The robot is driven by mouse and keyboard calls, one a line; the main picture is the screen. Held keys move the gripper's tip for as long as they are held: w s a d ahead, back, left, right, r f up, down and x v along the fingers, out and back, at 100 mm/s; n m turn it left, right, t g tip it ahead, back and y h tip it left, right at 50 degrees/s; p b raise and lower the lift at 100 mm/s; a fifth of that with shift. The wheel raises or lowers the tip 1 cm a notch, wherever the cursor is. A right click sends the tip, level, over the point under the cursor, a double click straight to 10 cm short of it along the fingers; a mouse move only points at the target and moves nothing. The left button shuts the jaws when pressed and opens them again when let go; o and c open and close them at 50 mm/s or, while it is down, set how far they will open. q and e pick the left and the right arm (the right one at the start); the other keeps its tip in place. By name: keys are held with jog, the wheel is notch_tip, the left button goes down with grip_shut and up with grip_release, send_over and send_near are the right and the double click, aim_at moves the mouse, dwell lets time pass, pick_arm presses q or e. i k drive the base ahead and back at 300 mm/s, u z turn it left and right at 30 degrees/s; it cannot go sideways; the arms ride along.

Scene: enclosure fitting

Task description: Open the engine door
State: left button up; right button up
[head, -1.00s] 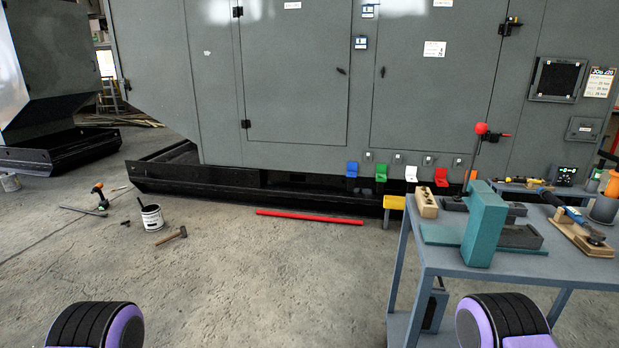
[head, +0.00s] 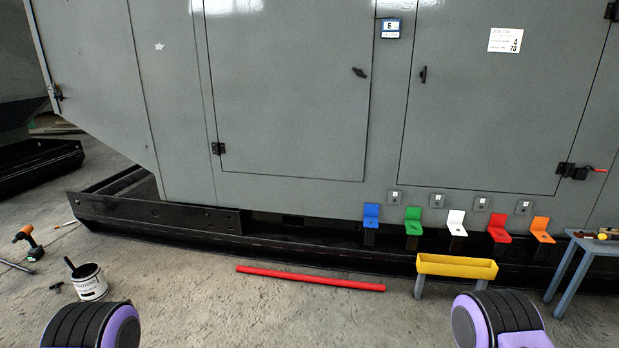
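A large grey enclosure fills the back of the head view. It has two shut doors, and I cannot tell which is the engine door. The left door (head: 290,110) has a dark handle (head: 360,72) near its right edge and a hinge (head: 218,148) on its left edge. The right door (head: 500,115) has a dark handle (head: 423,74) near its left edge and a hinge (head: 567,170) at its lower right. Rounded black and purple parts of my arms show at the bottom. Neither gripper is in view.
A red bar (head: 310,278) lies on the floor before the enclosure. A yellow trough (head: 456,268) stands below several coloured brackets. A paint bucket (head: 88,282) and a drill (head: 28,238) are at left, a table (head: 590,246) at right. The middle floor is otherwise clear.

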aim_at(289, 99)
jog(key=i, duration=2.25)
jog(key=z, duration=2.5)
jog(key=i, duration=1.35)
jog(key=u, duration=1.6)
